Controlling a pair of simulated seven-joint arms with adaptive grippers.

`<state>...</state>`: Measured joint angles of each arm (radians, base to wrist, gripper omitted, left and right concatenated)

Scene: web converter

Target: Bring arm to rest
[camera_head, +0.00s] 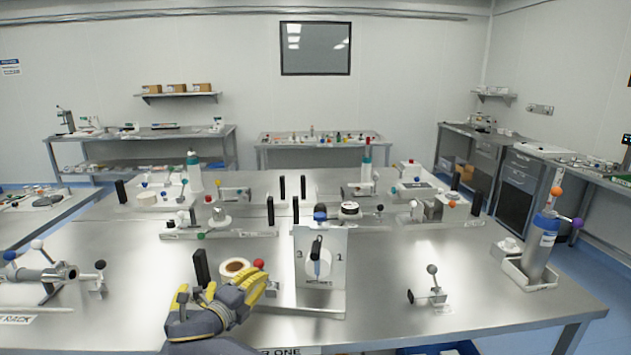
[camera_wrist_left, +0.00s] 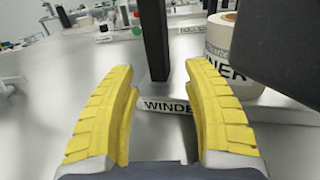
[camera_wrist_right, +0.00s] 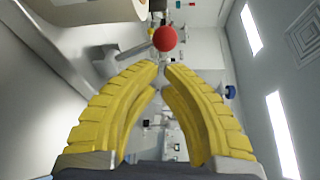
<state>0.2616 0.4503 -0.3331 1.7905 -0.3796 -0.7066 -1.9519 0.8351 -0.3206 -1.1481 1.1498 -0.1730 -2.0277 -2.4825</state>
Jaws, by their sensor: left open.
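My right gripper (camera_head: 262,285) is low at the front of the table, just below a lever with a red ball knob (camera_head: 259,264). In the right wrist view its yellow fingers (camera_wrist_right: 163,68) lean in until their tips nearly meet, with a narrow gap and nothing seen held. The red knob (camera_wrist_right: 165,39) is just beyond the tips. My left gripper (camera_head: 194,292) partly overlaps the right one in the head view. In the left wrist view its fingers (camera_wrist_left: 165,75) are wide apart and empty, facing a black post (camera_wrist_left: 154,45).
A white label roll (camera_head: 235,267) sits close beside the grippers; it also shows in the left wrist view (camera_wrist_left: 222,45). A upright panel (camera_head: 319,262) stands to the right. A blue-topped cylinder (camera_head: 540,245) is at the far right. Bare tabletop (camera_head: 390,320) lies at the front right.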

